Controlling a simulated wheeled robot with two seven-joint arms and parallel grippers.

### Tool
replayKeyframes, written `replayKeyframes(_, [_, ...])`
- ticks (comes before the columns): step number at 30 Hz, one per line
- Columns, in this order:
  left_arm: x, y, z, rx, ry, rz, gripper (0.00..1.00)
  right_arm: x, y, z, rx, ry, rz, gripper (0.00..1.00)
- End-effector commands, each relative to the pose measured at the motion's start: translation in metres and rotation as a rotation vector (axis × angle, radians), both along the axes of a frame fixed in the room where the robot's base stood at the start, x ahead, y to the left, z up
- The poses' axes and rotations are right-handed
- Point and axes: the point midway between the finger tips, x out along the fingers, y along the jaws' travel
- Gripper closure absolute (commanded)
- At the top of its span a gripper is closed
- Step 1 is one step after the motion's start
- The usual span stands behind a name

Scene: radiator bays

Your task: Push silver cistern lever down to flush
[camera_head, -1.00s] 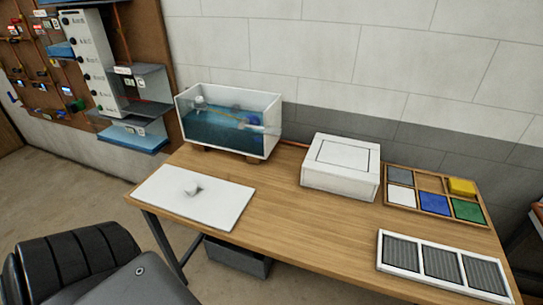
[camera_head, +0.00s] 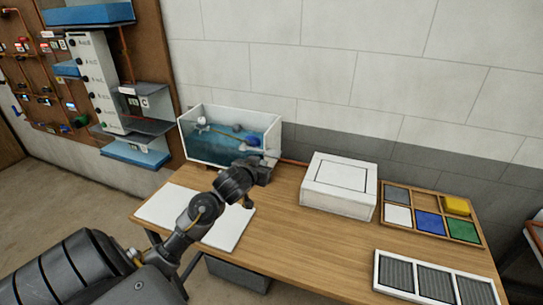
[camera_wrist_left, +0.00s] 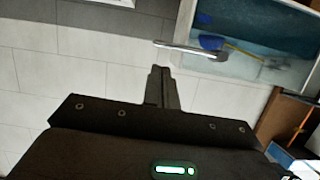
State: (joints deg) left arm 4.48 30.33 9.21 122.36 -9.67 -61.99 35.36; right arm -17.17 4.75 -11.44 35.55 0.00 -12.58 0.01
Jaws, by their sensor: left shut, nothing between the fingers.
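The open cistern (camera_head: 205,150), a clear-sided tank of blue water, stands at the back left of the table. The silver lever (camera_wrist_left: 190,48) sticks out from the cistern's side in the left wrist view, with a blue float (camera_wrist_left: 211,43) behind it. My left gripper (camera_wrist_left: 161,72) is shut and empty. In that view its tips show just below the lever's free end, with a gap in the picture; contact cannot be told. In the head view my left gripper (camera_head: 268,160) is at the cistern's front right corner, partly hidden by its wrist. My right gripper is not in view.
A white board (camera_head: 160,207) lies in front of the cistern, partly hidden by my arm. A white box (camera_head: 338,187), a wooden tray of coloured pieces (camera_head: 412,237) and a grille panel (camera_head: 388,272) stand to the right. The wall is close behind.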

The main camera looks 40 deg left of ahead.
Motion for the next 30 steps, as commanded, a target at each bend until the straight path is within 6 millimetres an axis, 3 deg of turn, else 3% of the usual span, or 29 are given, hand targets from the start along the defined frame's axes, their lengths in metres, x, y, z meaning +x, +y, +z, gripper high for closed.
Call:
replayKeyframes(1, [0.006,0.008,0.018,0.002,-0.039,0.009,1.0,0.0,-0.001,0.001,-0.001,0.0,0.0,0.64])
replayKeyframes(3, [0.011,0.015,0.034,-0.003,-0.076,0.016,1.0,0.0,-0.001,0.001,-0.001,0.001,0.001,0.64])
replayKeyframes(6, [0.014,0.019,0.044,-0.006,-0.101,0.021,1.0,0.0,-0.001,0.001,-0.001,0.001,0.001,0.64])
replayKeyframes(20, [0.023,0.021,0.042,-0.009,-0.1,0.02,1.0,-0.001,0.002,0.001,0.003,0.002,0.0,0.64])
replayKeyframes(30, [0.08,0.042,0.029,-0.01,-0.099,0.022,1.0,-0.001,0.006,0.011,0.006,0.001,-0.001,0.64])
